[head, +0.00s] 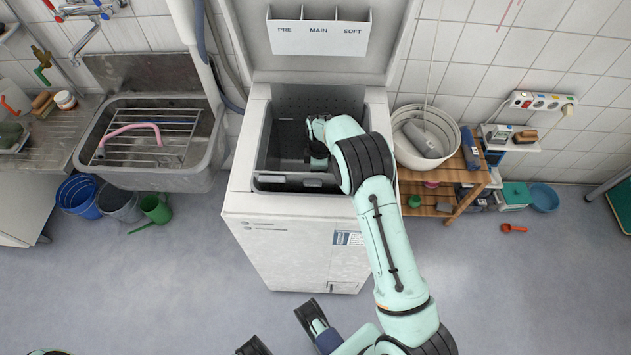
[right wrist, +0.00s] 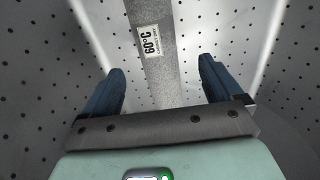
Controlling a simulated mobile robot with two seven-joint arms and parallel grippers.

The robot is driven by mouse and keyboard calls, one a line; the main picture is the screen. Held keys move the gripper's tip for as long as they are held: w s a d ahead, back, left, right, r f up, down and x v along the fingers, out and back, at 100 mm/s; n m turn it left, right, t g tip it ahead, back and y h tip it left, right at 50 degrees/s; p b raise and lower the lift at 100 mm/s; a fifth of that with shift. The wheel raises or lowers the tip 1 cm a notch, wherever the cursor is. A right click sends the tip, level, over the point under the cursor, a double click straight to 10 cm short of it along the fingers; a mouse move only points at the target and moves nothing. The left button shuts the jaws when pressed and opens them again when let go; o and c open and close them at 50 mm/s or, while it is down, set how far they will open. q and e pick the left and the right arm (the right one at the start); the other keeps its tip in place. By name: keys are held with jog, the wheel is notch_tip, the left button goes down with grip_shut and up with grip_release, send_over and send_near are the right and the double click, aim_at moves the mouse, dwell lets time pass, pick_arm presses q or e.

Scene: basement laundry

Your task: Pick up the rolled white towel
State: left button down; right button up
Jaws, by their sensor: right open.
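I see no rolled white towel for certain in either view. My right arm reaches down into the open top of the white washing machine (head: 290,240). In the right wrist view my right gripper (right wrist: 162,68) is open, its two blue fingers wide apart with nothing between them. It is inside the perforated metal drum (right wrist: 45,70). A grey bar with a "60°C" label (right wrist: 151,41) runs beyond and between the fingers. In the head view the gripper's fingers are hidden in the opening.
The raised lid (head: 320,65) stands behind the opening. A steel sink (head: 205,150) with a wire rack is on the left, with buckets (head: 78,195) below. On the right, a white basin (head: 407,150) holding a grey roll (head: 422,140) stands on a wooden bench (head: 455,175). The front floor is mostly clear.

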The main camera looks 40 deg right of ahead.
jog(key=f, duration=0.5)
jog(key=shift+w+f+b, duration=0.15)
jog(key=shift+w+b, duration=0.15)
jog(key=shift+b, duration=0.1)
jog(key=c, duration=1.2)
